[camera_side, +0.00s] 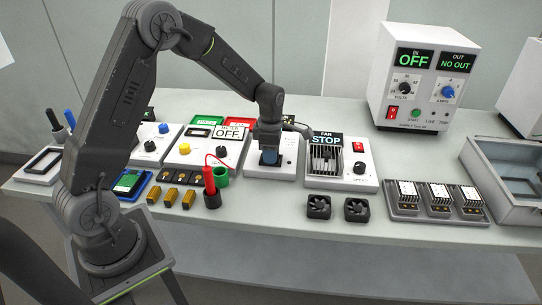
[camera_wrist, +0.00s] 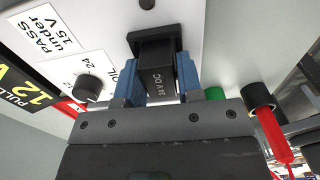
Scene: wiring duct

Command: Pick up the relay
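The relay (camera_wrist: 158,72) is a black block marked 24 V DC in the wrist view. It stands in or against a black square socket (camera_wrist: 148,36) on a white panel. The two blue fingers of my gripper (camera_wrist: 158,84) flank it closely, one on each side. I cannot tell whether both fingers press on it. In the side view my gripper (camera_side: 269,157) points down at the white panel (camera_side: 262,172) left of the fan unit. The relay is mostly hidden there by the fingers.
The fan unit (camera_side: 325,155) marked STOP stands close on the right. A red probe (camera_side: 209,180) and a green cup (camera_side: 221,176) are at the front left. Two small fans (camera_side: 318,207) lie in front. A grey tray (camera_side: 437,212) and an open bin (camera_side: 510,178) are farther right.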

